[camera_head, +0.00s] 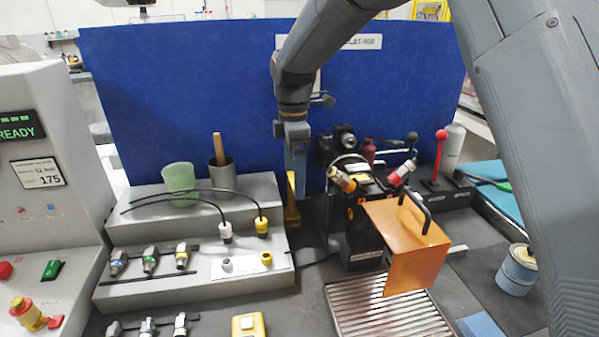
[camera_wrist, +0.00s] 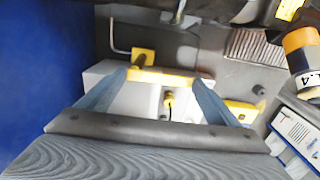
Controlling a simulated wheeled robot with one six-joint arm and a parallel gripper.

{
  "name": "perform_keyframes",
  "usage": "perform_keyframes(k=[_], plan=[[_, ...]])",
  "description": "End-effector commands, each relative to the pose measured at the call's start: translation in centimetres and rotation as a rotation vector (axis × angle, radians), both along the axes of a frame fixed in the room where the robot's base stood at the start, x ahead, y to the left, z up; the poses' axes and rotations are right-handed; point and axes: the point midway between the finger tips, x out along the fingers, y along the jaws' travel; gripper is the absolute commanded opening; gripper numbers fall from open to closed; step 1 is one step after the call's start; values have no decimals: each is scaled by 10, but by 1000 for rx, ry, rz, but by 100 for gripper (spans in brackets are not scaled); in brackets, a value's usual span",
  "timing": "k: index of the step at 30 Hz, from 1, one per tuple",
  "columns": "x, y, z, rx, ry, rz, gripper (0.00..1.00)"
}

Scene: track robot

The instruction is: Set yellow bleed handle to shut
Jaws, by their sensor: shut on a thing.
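The yellow bleed handle (camera_head: 292,213) stands in the narrow gap between the grey stepped rack and the black machine, close to the blue back panel. My gripper (camera_head: 295,180) points down onto it from above. In the wrist view the handle shows as a yellow bar (camera_wrist: 172,77) between the two blue-grey fingers of my gripper (camera_wrist: 166,76), and they are shut on it. A yellow block with a dark pivot (camera_wrist: 143,58) sits at its left end. Whether the handle is at its shut setting I cannot tell.
The grey rack (camera_head: 200,284) with cables and connectors stands left of the handle. The black machine (camera_head: 367,238) with an orange guard plate (camera_head: 410,245) stands close on the right. The blue panel (camera_head: 180,100) rises behind. A red-knobbed lever (camera_head: 440,150) stands farther right.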

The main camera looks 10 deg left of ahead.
Motion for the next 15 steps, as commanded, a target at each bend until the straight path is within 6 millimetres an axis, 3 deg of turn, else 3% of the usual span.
perform_keyframes(k=[12,13,15], plan=[[0,3,3,4,-5,13,45],[0,3,3,4,-5,12,87],[1,2,2,4,-4,11,99]])
